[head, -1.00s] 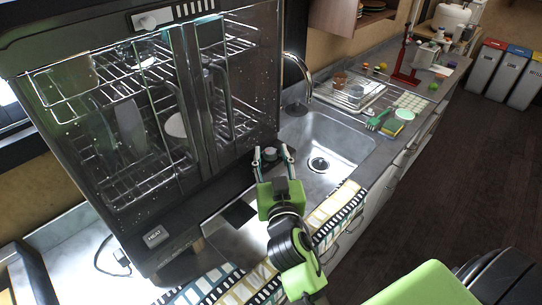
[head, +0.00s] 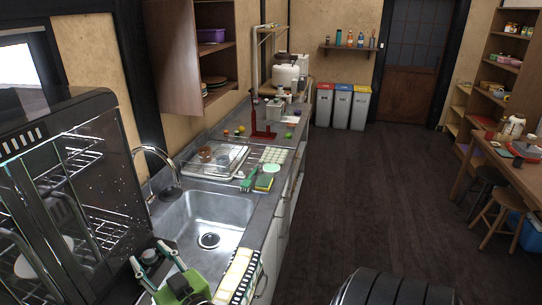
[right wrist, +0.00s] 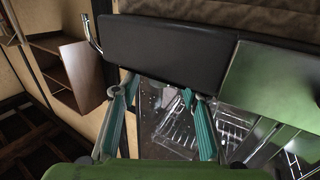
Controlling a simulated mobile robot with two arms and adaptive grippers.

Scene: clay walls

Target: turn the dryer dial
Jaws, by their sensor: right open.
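The dryer (head: 100,165), a dark cabinet with clear doors and wire racks, stands at the left edge of the head view. A small round dial (head: 149,254) with a grey face shows low at its right corner. My right gripper (head: 150,259) is open, with its fingertips on either side of the dial; I cannot tell whether they touch it. In the right wrist view, the open fingers (right wrist: 159,92) show in front of the clear panel and wire rack (right wrist: 180,122); I cannot make out the dial there. My left gripper is not in view.
A steel sink (head: 205,217) with a curved tap (head: 170,165) lies just right of the dryer. Behind it are a dish tray (head: 218,160), a sponge (head: 264,183) and a red stand (head: 262,128). A striped towel (head: 238,276) hangs at the counter's front. The floor (head: 335,200) beside it is clear.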

